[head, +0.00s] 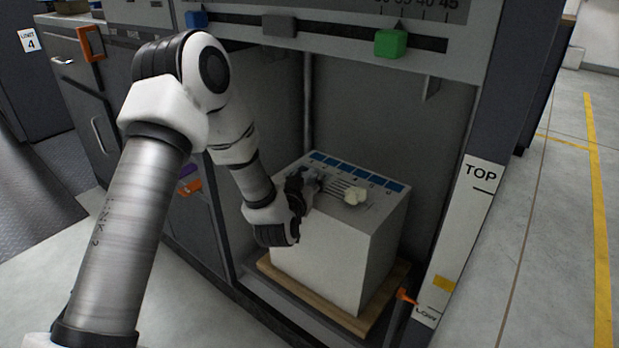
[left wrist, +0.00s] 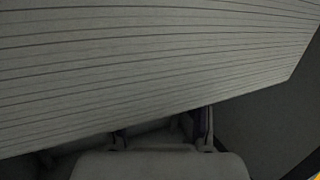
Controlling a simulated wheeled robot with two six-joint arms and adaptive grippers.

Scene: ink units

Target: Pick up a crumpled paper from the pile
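In the head view a white block-like paper pile (head: 322,262) stands inside the machine bay, with a row of blue marks along the back of its top. A pale crumpled piece of paper (head: 353,196) with thin grey creases lies at the top surface. My left gripper (head: 312,184) is low over the pile's top left, right beside the creased paper. I cannot tell whether it grips it. My right gripper is not in view.
The pile stands on a wooden board (head: 385,300) between bay walls. A slider bar with a green block (head: 391,43) crosses above the opening. A white post marked TOP (head: 462,235) and an orange pointer (head: 406,297) stand at the right. The floor beyond is open.

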